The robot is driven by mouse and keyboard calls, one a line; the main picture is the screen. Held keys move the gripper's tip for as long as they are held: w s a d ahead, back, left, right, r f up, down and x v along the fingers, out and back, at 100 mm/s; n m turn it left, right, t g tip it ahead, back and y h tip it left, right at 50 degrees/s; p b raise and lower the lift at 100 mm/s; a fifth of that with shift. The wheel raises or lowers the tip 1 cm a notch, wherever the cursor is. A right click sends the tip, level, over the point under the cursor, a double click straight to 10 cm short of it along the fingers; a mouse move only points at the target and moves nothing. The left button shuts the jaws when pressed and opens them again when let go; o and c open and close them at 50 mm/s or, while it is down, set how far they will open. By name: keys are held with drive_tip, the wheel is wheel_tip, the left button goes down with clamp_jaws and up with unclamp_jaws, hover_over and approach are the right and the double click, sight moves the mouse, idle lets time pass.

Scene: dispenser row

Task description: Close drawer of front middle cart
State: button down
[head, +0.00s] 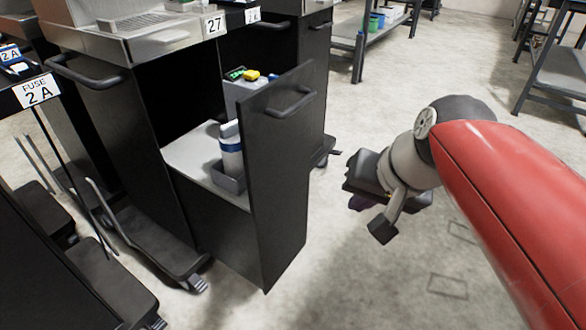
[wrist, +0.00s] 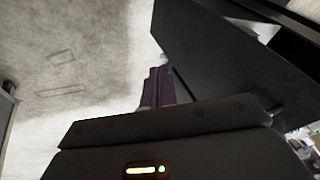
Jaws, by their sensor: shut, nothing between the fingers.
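The front middle cart (head: 115,130) is black with a grey top and a "27" label. Its tall drawer (head: 190,160) is pulled out, with a black front panel (head: 282,180) and a bar handle (head: 292,103) near the top. A white and blue bottle (head: 231,155) stands in a holder inside. My gripper, seen in the wrist view (wrist: 157,84), has purple fingers, shut and empty. It is to the right of the drawer's front panel and apart from it in the head view. The dark panel also shows at the right of the wrist view (wrist: 225,65).
A cart labelled "FUSE 2A" (head: 37,92) stands at the left. Another black cart (head: 295,45) stands behind the open drawer. Metal shelving (head: 370,30) is at the back and more (head: 560,75) at the right. The floor right of the drawer is clear.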

drive_tip(key=w+r+m+y+b, duration=0.4)
drive_tip(key=w+y+b, duration=0.1)
drive_tip(key=w, duration=0.6)
drive_tip(key=b, duration=0.1)
approach(284, 152)
drive_tip(key=shift+t, duration=0.4)
drive_tip(key=f, duration=0.1)
drive_tip(key=a+f, duration=0.1)
drive_tip(key=f, duration=0.1)
drive_tip(key=w+a+f, duration=0.1)
drive_tip(key=shift+w+a+f, duration=0.1)
drive_tip(key=shift+a+f, duration=0.15)
drive_tip(key=shift+w+a, duration=0.45)
drive_tip(key=shift+a, duration=0.05)
drive_tip(key=shift+a, duration=0.1)
